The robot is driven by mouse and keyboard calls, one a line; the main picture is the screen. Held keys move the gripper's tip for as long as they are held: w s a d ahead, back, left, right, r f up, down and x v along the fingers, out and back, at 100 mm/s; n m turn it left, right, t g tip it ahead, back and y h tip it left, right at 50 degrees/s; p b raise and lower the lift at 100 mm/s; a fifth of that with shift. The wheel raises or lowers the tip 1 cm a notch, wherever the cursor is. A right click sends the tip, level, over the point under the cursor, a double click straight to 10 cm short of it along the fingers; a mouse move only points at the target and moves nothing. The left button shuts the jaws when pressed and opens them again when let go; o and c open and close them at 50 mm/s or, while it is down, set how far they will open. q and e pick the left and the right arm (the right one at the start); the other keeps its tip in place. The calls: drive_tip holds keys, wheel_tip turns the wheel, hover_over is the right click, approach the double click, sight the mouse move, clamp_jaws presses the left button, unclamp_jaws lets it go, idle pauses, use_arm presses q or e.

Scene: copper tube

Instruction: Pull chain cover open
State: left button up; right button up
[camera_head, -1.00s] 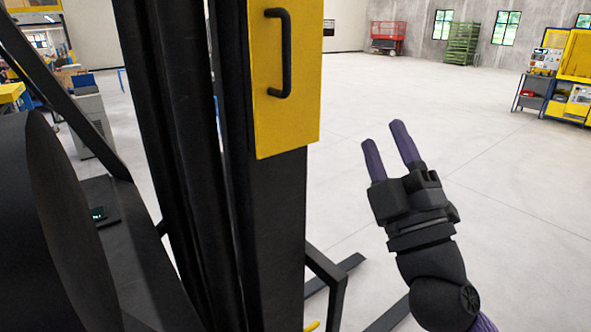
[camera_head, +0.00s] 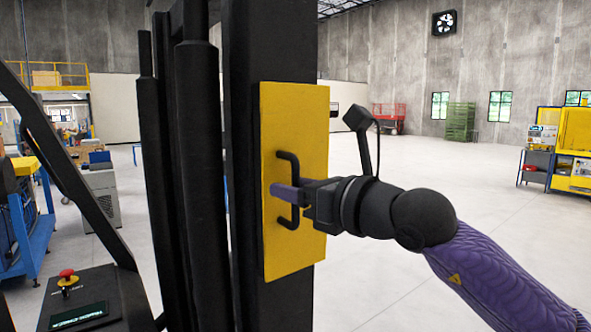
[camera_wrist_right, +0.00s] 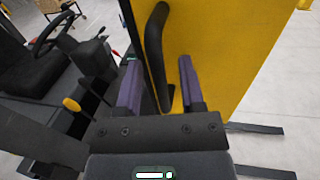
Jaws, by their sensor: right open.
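The chain cover (camera_head: 306,120) is a flat yellow panel on the black mast, and it looks closed against it. Its black U-shaped handle (camera_head: 291,161) stands upright on the panel's face. My right gripper (camera_head: 284,192) reaches in from the right at the handle's lower half. In the right wrist view its two purple fingers (camera_wrist_right: 160,85) are open, one on each side of the handle bar (camera_wrist_right: 154,45). I cannot tell whether either finger touches the bar. The yellow panel (camera_wrist_right: 225,50) fills the upper right there. My left gripper is not in view.
The black mast columns (camera_head: 200,170) stand left of the cover. A control panel with a red button (camera_head: 68,279) is at lower left. A steering wheel (camera_wrist_right: 55,32) and seat show in the right wrist view. Open grey floor (camera_head: 400,290) lies to the right.

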drive_tip(key=shift+a+f, duration=0.1)
drive_tip(key=shift+c, duration=0.2)
clamp_jaws()
idle(1.2)
